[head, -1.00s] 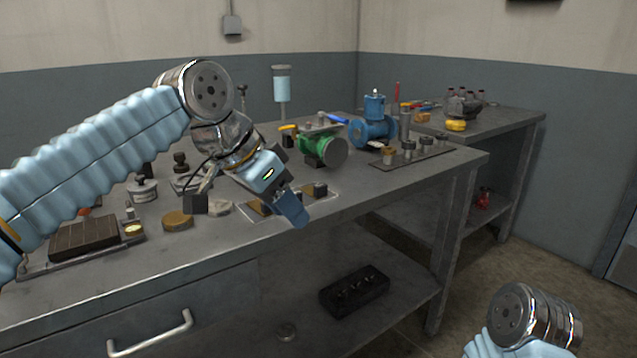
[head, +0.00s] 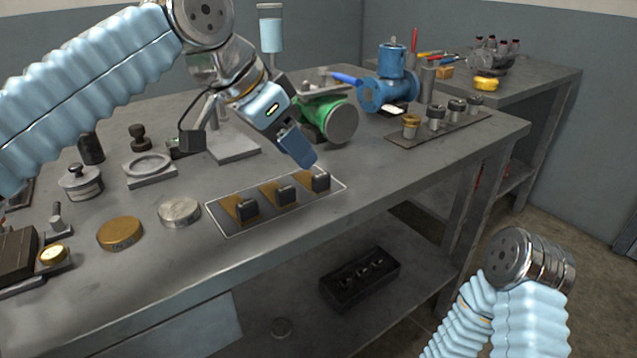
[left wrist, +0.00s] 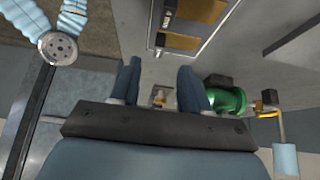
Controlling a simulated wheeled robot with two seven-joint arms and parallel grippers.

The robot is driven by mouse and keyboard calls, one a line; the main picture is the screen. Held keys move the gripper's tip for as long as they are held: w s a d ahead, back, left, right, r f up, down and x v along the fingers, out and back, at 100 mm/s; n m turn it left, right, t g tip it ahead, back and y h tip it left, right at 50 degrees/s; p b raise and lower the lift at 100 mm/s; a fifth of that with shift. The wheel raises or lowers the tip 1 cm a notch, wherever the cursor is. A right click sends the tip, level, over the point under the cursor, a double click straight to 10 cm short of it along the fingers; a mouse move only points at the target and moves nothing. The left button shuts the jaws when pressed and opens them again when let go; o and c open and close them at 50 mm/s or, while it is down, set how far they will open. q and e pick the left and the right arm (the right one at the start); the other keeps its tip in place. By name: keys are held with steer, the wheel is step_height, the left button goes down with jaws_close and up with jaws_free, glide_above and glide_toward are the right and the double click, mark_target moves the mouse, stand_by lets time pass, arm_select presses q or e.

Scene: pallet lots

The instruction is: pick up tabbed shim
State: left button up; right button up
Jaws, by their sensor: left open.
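Three brass-coloured tabbed shims, each with a small black block on it, lie in a row on a thin white-edged plate (head: 232,229) on the bench: a left one (head: 231,204), a middle one (head: 270,191) and a right one (head: 308,181). My left gripper (head: 299,150) is open and empty, pointing down just behind the plate's right end. In the left wrist view its two fingers (left wrist: 158,82) stand apart. Two shims show beyond them, a nearer one (left wrist: 182,43) and a farther one (left wrist: 205,10). My right gripper is out of view.
A green motor-like part (head: 322,118) stands close behind my left gripper, with a blue valve (head: 390,92) farther right. A brass disc (head: 120,233) and a steel disc (head: 179,212) lie left of the plate. A rack (head: 440,133) of plugs stands right. Bench in front of the plate is clear.

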mark_target(319, 176)
arm_select(q)
steer(key=x, duration=0.7)
steer(key=shift+w+d+f+b, duration=0.15)
steer(key=shift+d+f+b, duration=0.1)
steer(key=shift+b, duration=0.1)
jaws_close()
